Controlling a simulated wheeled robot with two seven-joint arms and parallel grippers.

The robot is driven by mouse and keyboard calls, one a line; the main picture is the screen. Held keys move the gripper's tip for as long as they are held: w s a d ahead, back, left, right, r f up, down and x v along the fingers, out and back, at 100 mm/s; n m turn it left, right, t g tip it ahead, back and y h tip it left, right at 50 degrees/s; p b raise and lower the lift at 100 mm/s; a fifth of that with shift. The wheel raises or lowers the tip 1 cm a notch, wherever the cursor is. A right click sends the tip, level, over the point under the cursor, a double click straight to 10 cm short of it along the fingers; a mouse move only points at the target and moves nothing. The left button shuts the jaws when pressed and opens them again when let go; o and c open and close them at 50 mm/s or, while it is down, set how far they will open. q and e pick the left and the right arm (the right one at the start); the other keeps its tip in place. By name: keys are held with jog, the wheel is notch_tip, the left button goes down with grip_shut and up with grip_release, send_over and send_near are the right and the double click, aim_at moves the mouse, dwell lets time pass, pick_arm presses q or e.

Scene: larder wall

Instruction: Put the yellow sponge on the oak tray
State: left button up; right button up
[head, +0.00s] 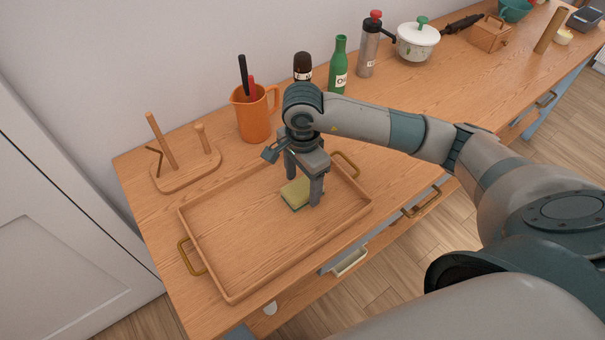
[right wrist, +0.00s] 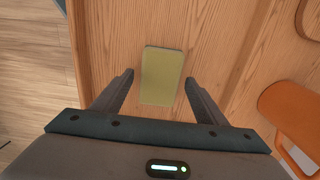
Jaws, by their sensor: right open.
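The yellow sponge (head: 295,193) lies flat inside the oak tray (head: 232,297), towards its right end. The tray is a shallow wooden tray with brass handles, standing on the counter. My right gripper (head: 303,192) is over the sponge, pointing down, with its fingers apart. In the right wrist view the sponge (right wrist: 161,76) lies between and beyond the open fingertips of my right gripper (right wrist: 161,85), with a gap on both sides. My left gripper is in neither view.
A wooden peg stand (head: 187,173) and an orange jug (head: 252,118) with utensils stand behind the tray. A dark bottle (head: 303,66), a green bottle (head: 338,68), a grey grinder (head: 369,48) and a white pot (head: 417,43) line the wall. Bare counter lies right of the tray.

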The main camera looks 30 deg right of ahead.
aim_at(303, 187)
jog(key=shift+r, duration=0.15)
jog(key=shift+r, duration=0.1)
notch_tip(303, 187, up, 12)
jog(key=b, duration=0.3)
jog(key=shift+b, duration=0.35)
